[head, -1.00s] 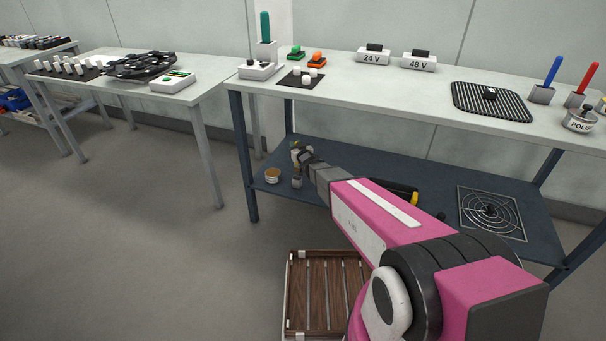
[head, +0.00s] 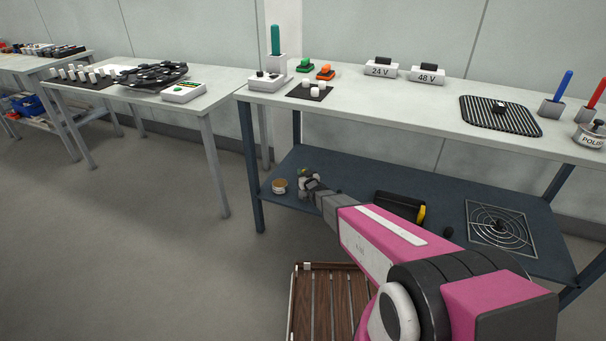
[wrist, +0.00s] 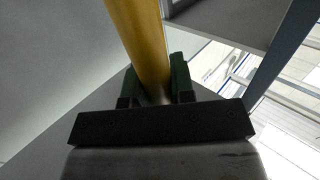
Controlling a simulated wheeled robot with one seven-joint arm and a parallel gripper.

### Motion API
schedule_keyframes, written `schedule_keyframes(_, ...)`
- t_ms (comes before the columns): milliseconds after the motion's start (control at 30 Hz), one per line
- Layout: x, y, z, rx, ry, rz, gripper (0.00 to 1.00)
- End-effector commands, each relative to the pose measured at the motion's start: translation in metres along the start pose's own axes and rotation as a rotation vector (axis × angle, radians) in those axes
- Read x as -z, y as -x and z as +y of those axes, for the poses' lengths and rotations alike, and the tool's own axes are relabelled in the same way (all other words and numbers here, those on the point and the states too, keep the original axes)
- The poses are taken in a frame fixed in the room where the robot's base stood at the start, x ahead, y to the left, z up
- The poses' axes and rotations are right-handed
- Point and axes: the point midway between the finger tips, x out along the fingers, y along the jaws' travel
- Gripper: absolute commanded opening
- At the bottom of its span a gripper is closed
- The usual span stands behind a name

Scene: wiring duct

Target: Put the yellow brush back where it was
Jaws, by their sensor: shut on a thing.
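My gripper (head: 306,178) is shut on the yellow brush (wrist: 140,40). In the wrist view, the yellow handle stands between the two dark green fingers (wrist: 158,88) and runs out of the top of the picture. In the head view, my gripper is at the left end of the lower blue shelf. The brush can hardly be made out there, and its far end is hidden in both views. A blue handle (head: 563,86) and a red handle (head: 597,93) stand upright in grey holders on the tabletop at right. No empty holder shows clearly.
A small round tin (head: 279,186) sits close left of my gripper on the blue shelf (head: 370,172). A slatted wooden crate (head: 330,300) is below, in front.

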Motion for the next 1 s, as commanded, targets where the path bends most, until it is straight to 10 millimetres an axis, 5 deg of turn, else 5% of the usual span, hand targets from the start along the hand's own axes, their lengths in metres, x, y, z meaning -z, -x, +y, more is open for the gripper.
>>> schedule_keyframes(67, -0.002, 0.0, 0.0, 0.0, 0.0, 0.0, 0.0)
schedule_keyframes(100, -0.002, 0.0, 0.0, 0.0, 0.0, 0.0, 0.33)
schedule_keyframes(167, -0.002, 0.0, 0.0, 0.0, 0.0, 0.0, 0.48)
schedule_keyframes(567, 0.002, 0.001, 0.0, 0.0, 0.0, 0.0, 0.48)
schedule_keyframes(1000, 0.003, 0.069, -0.001, 0.0, 0.0, -0.002, 0.48)
